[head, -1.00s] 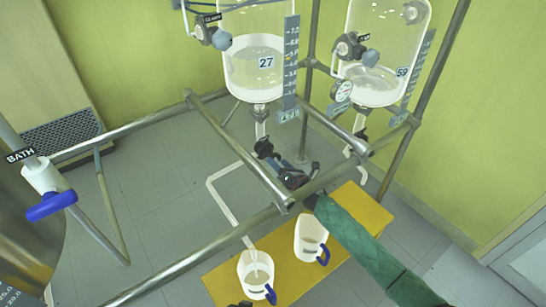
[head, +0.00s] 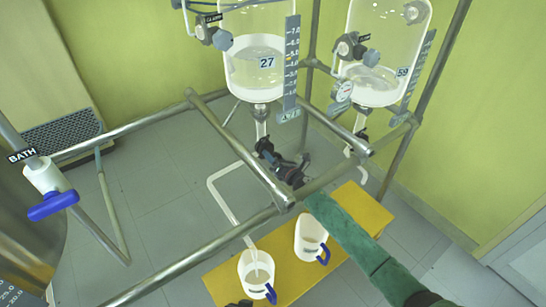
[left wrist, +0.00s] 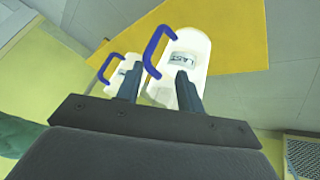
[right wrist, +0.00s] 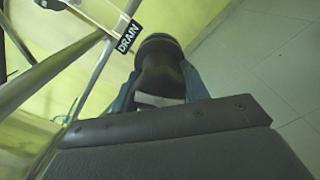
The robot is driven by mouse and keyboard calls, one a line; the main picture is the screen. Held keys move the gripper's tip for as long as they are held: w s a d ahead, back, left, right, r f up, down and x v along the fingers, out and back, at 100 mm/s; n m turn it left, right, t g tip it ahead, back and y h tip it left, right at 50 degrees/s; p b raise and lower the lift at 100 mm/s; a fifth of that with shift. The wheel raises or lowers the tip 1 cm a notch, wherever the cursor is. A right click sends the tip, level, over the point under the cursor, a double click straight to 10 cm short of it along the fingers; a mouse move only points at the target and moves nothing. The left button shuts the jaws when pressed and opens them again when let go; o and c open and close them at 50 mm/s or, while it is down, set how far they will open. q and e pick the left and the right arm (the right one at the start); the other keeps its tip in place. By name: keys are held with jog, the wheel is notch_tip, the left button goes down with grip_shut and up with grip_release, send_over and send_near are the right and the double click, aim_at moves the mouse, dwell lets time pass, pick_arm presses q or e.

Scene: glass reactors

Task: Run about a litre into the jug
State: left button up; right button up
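A thin stream appears to fall from the pipe into this jug. My right gripper (head: 297,172) is at the drain valve; in the right wrist view its fingers close on the dark drain handle (right wrist: 160,75), beside a DRAIN tag (right wrist: 129,37). My left gripper (left wrist: 160,90) is open near the jugs, its fingers apart and empty; it barely shows in the head view.
A second jug (head: 309,240) stands to the right on the yellow platform (head: 350,225). Reactor 59 (head: 380,75) hangs at right. Metal frame rails (head: 240,150) cross before the valve. A BATH tap with blue handle (head: 52,205) is at left.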

pick_arm(q)
jog(key=shift+r, duration=0.15)
jog(key=s+a+r+g+y+p, duration=0.1)
jog(key=a+r+p, duration=0.2)
jog(key=r, duration=0.7)
jog(key=s+a+r+g+p, duration=0.2)
jog(key=a+r+p, duration=0.1)
jog(key=r, duration=0.6)
jog(key=shift+a+r+y+p, duration=0.25)
jog(key=shift+r+y+p, duration=0.15)
jog(key=shift+p, duration=0.3)
pick_arm(e)
jog(key=m, duration=2.2)
pick_arm(q)
jog(key=shift+s+a+f, duration=0.1)
jog(key=shift+a, duration=0.25)
pick_arm(e)
jog(key=o, duration=1)
pick_arm(q)
jog(key=shift+d, duration=0.2)
